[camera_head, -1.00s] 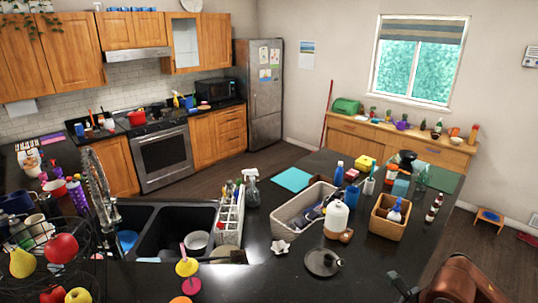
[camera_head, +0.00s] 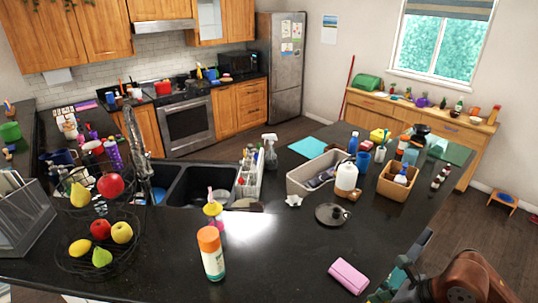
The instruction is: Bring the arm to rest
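My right arm (camera_head: 470,278), brown and rounded, comes in at the bottom right corner over the dark counter. Its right gripper (camera_head: 402,272) is partly cut off by the bottom edge, with dark and greenish parts showing. I cannot tell whether its fingers are open or shut, and no held thing shows. A pink wallet-like block (camera_head: 348,276) lies on the counter just left of it, apart from it. My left gripper is out of view.
A black double sink (camera_head: 190,184) is left of centre. A two-tier fruit basket (camera_head: 98,262) stands at the left. An orange-capped bottle (camera_head: 211,254), a dark round lid (camera_head: 332,214), a grey bin (camera_head: 305,178) and a tan box (camera_head: 398,186) stand on the counter. The front middle is mostly clear.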

